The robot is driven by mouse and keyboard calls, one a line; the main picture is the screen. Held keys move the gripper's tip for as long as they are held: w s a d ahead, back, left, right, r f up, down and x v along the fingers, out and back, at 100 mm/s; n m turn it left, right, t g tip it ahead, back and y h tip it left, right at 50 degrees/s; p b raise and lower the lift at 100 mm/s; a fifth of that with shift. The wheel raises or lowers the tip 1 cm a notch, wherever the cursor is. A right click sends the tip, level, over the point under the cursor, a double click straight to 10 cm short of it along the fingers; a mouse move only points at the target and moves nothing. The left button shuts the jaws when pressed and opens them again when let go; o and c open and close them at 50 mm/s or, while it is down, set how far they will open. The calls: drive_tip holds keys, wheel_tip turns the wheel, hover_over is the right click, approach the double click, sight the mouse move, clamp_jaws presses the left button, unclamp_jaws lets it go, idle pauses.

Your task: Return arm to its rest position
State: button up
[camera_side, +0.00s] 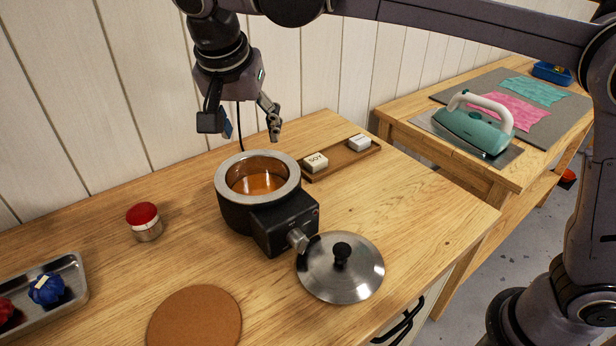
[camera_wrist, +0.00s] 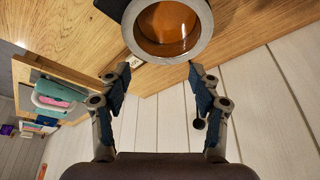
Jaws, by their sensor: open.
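My gripper (camera_side: 243,122) is open and empty. It hangs in the air above and behind the pot, close to the white plank wall. In the wrist view its two fingers (camera_wrist: 160,92) are spread wide with nothing between them. The dark pot (camera_side: 259,176) with a pale rim stands on the wooden table and holds amber liquid. It also shows at the top of the wrist view (camera_wrist: 203,17), beyond the fingertips. The pot's metal lid (camera_side: 327,274) with a black knob lies on the table in front of the pot.
A red-capped jar (camera_side: 145,222), a cork mat (camera_side: 195,322) and a metal tray (camera_side: 70,268) with red and blue bundles are at the left. A wooden tray (camera_side: 345,162) with white blocks sits behind the pot. A teal iron (camera_side: 474,128) stands on the second table.

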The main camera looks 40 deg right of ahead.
drive_tip(key=shift+s+a+r, duration=0.1)
drive_tip(key=shift+r, duration=0.25)
drive_tip(key=s+d+f+n+t+y, duration=0.1)
drive_tip(key=s+d+f+n, duration=0.2)
drive_tip(key=s+d+f, duration=0.2)
drive_tip(key=s+d+f+n+t+y, duration=0.1)
drive_tip(key=s+d+f+n, duration=0.2)
drive_tip(key=d, duration=0.8)
drive_tip(key=s+d+f+n+t+y, duration=0.1)
drive_tip(key=s+d+f+n+t, duration=0.1)
drive_tip(key=s+d+f, duration=0.4)
drive_tip(key=s+d+n, duration=0.1)
drive_tip(key=s+d, duration=0.1)
drive_tip(key=d, duration=0.1)
drive_tip(key=shift+f, duration=0.35)
